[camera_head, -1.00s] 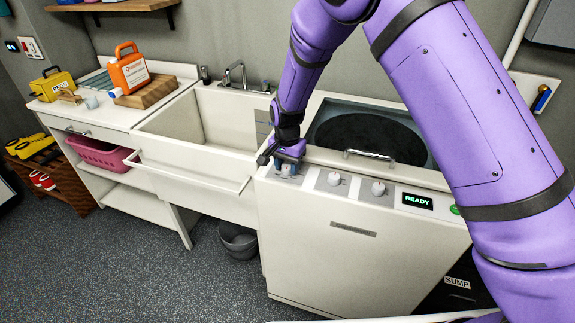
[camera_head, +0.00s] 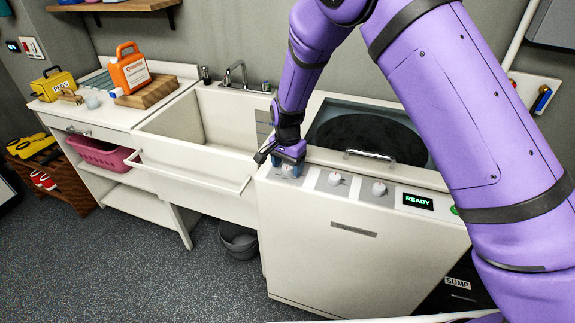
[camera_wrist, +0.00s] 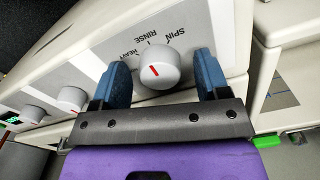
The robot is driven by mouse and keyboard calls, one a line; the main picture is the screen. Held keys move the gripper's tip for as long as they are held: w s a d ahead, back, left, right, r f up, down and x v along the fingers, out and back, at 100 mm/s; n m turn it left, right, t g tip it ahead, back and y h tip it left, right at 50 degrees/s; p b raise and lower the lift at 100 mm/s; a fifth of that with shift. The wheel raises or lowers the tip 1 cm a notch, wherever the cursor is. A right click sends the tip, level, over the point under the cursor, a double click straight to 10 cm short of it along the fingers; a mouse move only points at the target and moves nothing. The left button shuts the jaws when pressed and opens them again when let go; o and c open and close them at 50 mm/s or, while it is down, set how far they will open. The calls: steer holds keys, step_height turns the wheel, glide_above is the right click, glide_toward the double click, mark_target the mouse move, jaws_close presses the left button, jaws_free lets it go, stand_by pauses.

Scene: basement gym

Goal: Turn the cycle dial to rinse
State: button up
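The cycle dial (camera_wrist: 159,68) is a round white knob with a red line on its face. Its panel shows the labels HEAVY, RINSE and SPIN around its upper side. The red line slants to the upper left, toward the HEAVY side; its exact setting is hard to tell. My gripper (camera_wrist: 162,80) is open, with one blue finger on each side of the dial and a visible gap on both sides. In the head view, my gripper (camera_head: 283,165) is over the left end of the washer's control panel, largely hiding that dial.
The white washer (camera_head: 355,250) has two more knobs (camera_head: 334,179) (camera_head: 379,188) and a READY display (camera_head: 417,201) to the right. A lid handle (camera_head: 370,155) stands behind the panel. A sink (camera_head: 205,120) adjoins on the left.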

mark_target(288, 166)
steer(key=shift+r, duration=0.1)
step_height(288, 166, up, 11)
steer(key=shift+f, duration=0.2)
stand_by(0.4)
steer(key=shift+r, duration=0.1)
steer(key=s+d+r+n+t+y, duration=0.1)
steer(key=s+d+r+n, duration=0.1)
steer(key=s+d+r, duration=0.55)
steer(key=s+d+r+n+t+y, duration=0.1)
steer(key=s+d+r, duration=0.2)
steer(key=d+r, duration=0.85)
steer(key=s+d+r+n+t, duration=0.1)
steer(key=s+d+r, duration=0.1)
steer(key=s, duration=0.6)
steer(key=s+d+r+n+t+h, duration=0.1)
steer(key=s+d+r, duration=0.1)
steer(key=s+d, duration=0.3)
steer(key=s+d+r+n+t+h, duration=0.1)
steer(key=s+d+r+n, duration=0.1)
steer(key=s, duration=0.8)
steer(key=shift+s+d, duration=0.3)
steer(key=shift+d, duration=0.4)
steer(key=shift+r, duration=0.1)
